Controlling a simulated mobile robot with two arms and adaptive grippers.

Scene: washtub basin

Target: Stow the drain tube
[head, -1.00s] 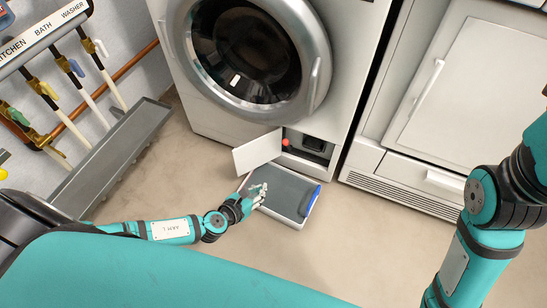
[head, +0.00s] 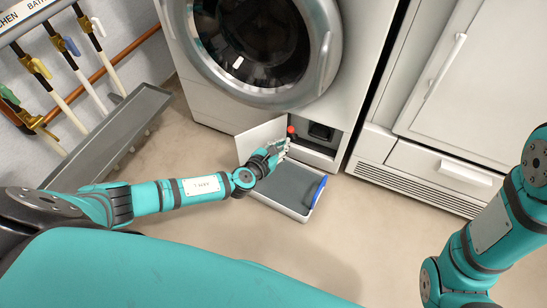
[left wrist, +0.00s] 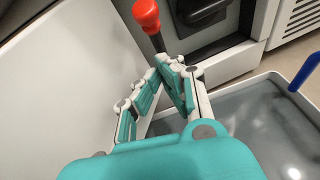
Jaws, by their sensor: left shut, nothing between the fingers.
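The drain tube (left wrist: 157,43) is short and dark with a red cap (left wrist: 146,14). It stands in the low service opening (head: 318,137) of the washing machine; in the head view mainly its red end shows (head: 291,130). My left gripper (head: 284,149) is in front of the opening, just below the tube. In the left wrist view its fingers (left wrist: 164,70) are closed together and hold nothing. The tube is just beyond the fingertips; whether they touch it I cannot tell. My right arm shows at the right, but its gripper is out of the frame.
The white flap (head: 258,139) stands open left of the opening. A shallow grey tray (head: 280,205) with a blue piece (head: 320,191) at its right side lies on the floor below. A trough (head: 118,133) is at the left. A white cabinet (head: 455,100) is at the right.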

